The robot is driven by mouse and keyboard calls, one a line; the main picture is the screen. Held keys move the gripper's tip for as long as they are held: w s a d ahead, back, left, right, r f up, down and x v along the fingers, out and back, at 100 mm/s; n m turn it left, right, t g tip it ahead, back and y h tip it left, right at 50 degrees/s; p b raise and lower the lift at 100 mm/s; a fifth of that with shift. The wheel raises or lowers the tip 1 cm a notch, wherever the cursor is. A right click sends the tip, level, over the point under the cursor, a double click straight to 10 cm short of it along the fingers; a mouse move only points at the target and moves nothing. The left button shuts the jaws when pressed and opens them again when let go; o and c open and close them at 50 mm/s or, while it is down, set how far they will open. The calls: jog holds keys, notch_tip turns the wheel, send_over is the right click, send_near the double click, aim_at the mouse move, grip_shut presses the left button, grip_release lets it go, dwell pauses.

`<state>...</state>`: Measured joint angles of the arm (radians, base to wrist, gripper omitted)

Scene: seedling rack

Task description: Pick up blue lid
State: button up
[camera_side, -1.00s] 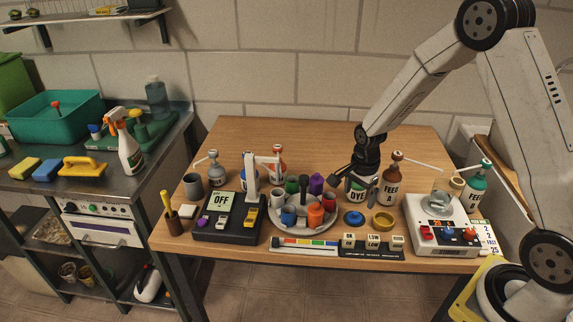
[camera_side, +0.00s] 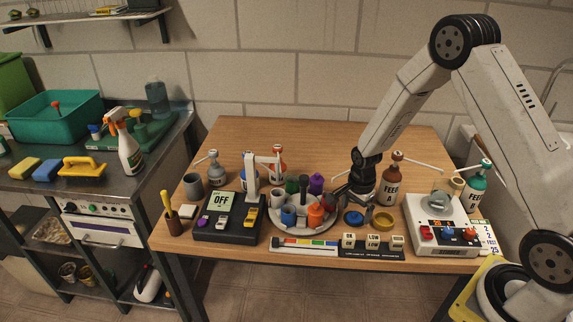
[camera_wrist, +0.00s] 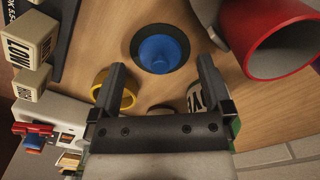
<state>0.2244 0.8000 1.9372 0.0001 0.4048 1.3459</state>
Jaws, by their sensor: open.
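The blue lid (camera_side: 354,217) lies on the wooden table, right of the round grey tray and left of a yellow ring. In the wrist view the blue lid (camera_wrist: 160,50) shows as a blue dome with a dark rim, just beyond my fingertips. My gripper (camera_wrist: 162,72) is open with nothing between its fingers. In the side view my gripper (camera_side: 344,196) is low, above and slightly left of the lid, apart from it.
The yellow ring (camera_side: 382,222) is close to the lid's right. The round tray (camera_side: 300,226) holds several cups, including an orange one (camera_side: 315,216). Labelled blocks (camera_side: 372,242) stand in front. A white device (camera_side: 440,247) is at the right.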

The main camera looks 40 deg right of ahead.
jog(key=shift+f, duration=0.6)
jog(key=c, duration=1.3)
